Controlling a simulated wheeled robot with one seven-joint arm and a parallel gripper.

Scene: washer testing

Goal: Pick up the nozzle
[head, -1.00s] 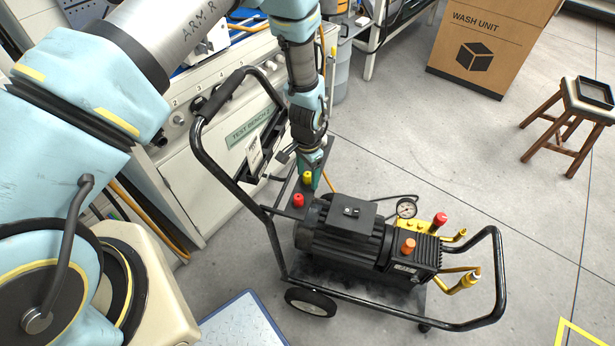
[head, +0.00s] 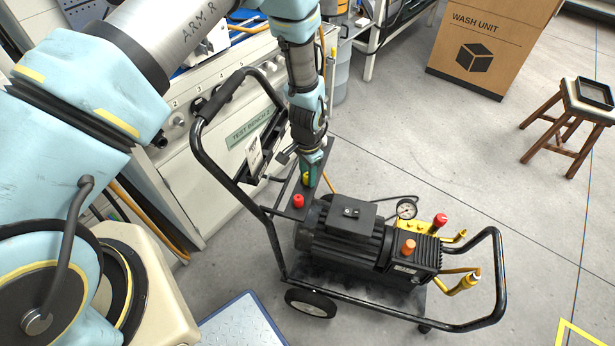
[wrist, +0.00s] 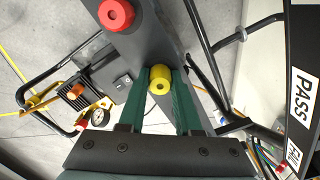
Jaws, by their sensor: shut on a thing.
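A yellow nozzle (head: 306,179) sits at the dark holder plate on the cart, below my gripper (head: 312,170). In the wrist view, the yellow nozzle (wrist: 160,79) is between the tips of the two green fingers of my gripper (wrist: 160,84), which is shut on it.
The black pump cart (head: 345,240) has a tall tube handle (head: 195,140) close to my arm and a low front rail (head: 500,280). A gauge (head: 406,209) and yellow fittings sit at its right. The test bench (head: 215,140) stands behind.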

